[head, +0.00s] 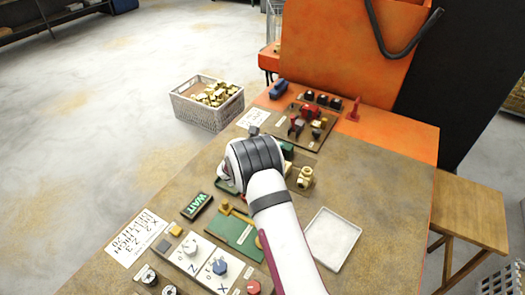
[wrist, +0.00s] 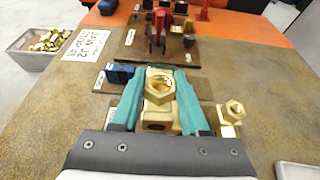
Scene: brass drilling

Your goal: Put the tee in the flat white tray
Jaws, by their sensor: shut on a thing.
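My gripper (wrist: 160,86) has its two teal fingers shut on a brass fitting (wrist: 158,118), which looks like the tee. It has a hex opening on top and a round opening facing the wrist camera. I cannot tell whether it still touches the board beneath. In the head view my arm hides it. The flat white tray (head: 331,239) is empty on the bench, to the right of my arm. Its corner shows at the lower right of the wrist view (wrist: 296,171).
Another brass fitting (head: 305,177) stands close right of my gripper. A board with red tools (head: 310,125) lies beyond. A grey crate of brass parts (head: 209,101) is at the left. A green board (head: 235,230) and white switch panels (head: 205,260) are near. Bench around the tray is clear.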

